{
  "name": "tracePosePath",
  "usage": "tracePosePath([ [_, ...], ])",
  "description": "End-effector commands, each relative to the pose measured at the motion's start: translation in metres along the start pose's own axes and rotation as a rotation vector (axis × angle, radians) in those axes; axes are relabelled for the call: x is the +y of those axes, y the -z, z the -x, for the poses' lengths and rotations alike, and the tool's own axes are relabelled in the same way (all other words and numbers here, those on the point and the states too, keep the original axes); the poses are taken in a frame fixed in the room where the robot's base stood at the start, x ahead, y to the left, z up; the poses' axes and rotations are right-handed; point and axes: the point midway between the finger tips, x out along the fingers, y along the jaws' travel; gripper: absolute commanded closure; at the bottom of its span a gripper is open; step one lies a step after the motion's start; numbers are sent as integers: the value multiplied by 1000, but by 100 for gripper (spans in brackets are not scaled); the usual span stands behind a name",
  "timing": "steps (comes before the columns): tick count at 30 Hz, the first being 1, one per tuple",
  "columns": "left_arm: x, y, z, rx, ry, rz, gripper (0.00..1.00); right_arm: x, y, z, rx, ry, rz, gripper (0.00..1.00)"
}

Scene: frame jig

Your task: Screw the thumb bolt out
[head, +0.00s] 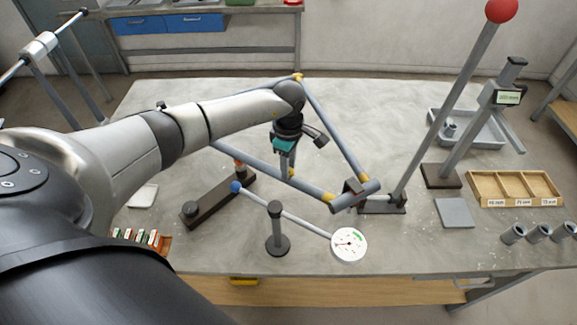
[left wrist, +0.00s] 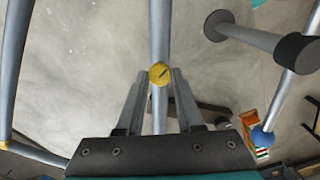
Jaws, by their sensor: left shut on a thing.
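The grey tube frame (head: 335,135) with yellow joints lies in the jig in the middle of the table. My left gripper (head: 287,168) points down at the frame's lower tube. In the left wrist view its two fingers (left wrist: 160,82) close in on a round yellow piece with a dark slot-like mark, apparently the thumb bolt (left wrist: 160,73), which sits over the grey tube (left wrist: 160,25). The gripper is shut on it. How deep the bolt sits in the frame is hidden. My right gripper is in neither view.
A tall red-balled lever (head: 445,110) leans at the right. A wooden tray (head: 515,188) and grey cups (head: 538,233) stand farther right.

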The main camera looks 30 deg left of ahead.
Motion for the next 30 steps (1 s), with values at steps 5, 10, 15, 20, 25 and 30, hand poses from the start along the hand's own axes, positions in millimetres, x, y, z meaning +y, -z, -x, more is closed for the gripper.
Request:
tracePosePath([
  [5,0,1,-1,2,-1,169,100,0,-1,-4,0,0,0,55],
  [10,0,1,0,2,-2,331,100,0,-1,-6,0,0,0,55],
  [15,0,1,0,2,-2,492,100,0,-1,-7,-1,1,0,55],
  [20,0,1,0,2,-3,644,100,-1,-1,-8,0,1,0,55],
  [25,0,1,0,3,-3,806,100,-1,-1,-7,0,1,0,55],
  [30,0,1,0,4,-3,968,100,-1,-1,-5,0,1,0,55],
])
